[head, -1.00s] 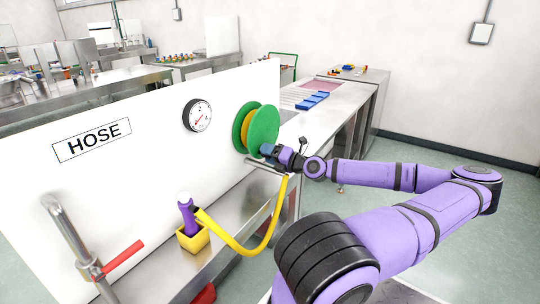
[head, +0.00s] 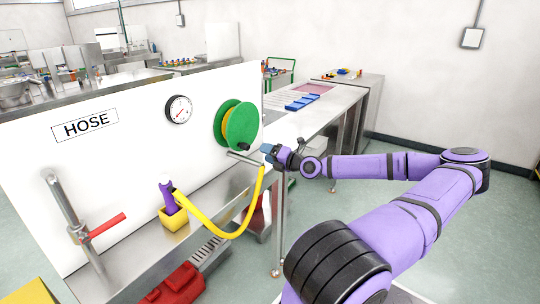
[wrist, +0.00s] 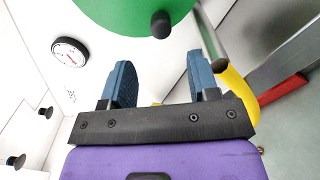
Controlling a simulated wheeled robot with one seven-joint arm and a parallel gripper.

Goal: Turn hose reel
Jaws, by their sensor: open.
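The hose reel (head: 241,122) is a green double disc with a yellow core, mounted on the white panel below and right of a gauge. A black handle knob (head: 243,146) sticks out low on its front disc. In the wrist view the green disc (wrist: 125,10) fills the top, and the black knob (wrist: 160,24) lies beyond the fingertips, roughly centred between them. My gripper (head: 267,152) is just right of the reel and knob, apart from them. The wrist view shows its two blue fingers (wrist: 160,60) open with nothing between them.
A yellow hose (head: 230,232) loops from near a metal pipe (head: 240,158) below the reel to a purple nozzle (head: 168,196) in a yellow holder (head: 174,218). A red-handled valve pipe (head: 80,231) stands at left. A red toolbox (head: 177,287) sits low in front.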

